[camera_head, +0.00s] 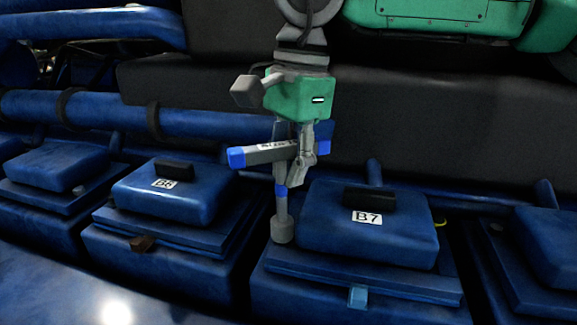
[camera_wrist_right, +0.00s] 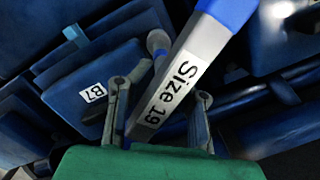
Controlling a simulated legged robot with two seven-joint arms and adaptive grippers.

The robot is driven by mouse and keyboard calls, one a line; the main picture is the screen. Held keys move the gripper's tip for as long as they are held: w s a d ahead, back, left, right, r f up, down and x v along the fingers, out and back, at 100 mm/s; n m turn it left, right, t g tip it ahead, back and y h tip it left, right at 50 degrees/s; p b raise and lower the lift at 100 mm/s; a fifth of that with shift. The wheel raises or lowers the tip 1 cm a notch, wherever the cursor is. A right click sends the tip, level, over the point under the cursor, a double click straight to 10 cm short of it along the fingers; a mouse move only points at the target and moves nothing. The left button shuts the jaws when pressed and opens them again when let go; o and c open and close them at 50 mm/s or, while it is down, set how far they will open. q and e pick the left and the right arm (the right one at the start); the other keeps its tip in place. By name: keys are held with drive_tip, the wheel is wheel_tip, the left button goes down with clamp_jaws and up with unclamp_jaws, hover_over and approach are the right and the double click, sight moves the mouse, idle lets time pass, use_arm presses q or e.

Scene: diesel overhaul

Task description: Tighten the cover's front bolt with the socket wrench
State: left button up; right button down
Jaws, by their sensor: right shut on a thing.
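The socket wrench has a grey handle with blue ends (camera_head: 262,153). My right gripper (camera_head: 295,168), with a green body, comes down from above and is shut on the wrench. The wrench's shaft hangs down to a grey socket (camera_head: 282,230), beside the left side of the blue cover marked B7 (camera_head: 395,240). Whether the socket touches anything there is unclear. A small light-blue bolt-like block (camera_head: 357,296) sits at B7's front edge, apart from the socket. In the right wrist view the handle (camera_wrist_right: 178,85) reads "Size 19" and lies between the fingers. My left gripper is not in view.
Another blue cover, marked B8 (camera_head: 180,190), stands to the left with a brown block (camera_head: 142,243) at its front edge. A blue pipe (camera_head: 200,120) and a dark wall (camera_head: 440,130) run behind the covers. More blue covers stand at both sides.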

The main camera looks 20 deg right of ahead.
sight(289, 142)
drive_tip(key=shift+r, duration=0.15)
drive_tip(key=shift+r, duration=1.65)
drive_tip(key=shift+r, duration=0.1)
drive_tip(key=shift+a+r, duration=0.1)
drive_tip(key=shift+r, duration=2.85)
drive_tip(key=s+a, duration=0.2)
drive_tip(key=s, duration=0.4)
drive_tip(key=shift+s, duration=0.35)
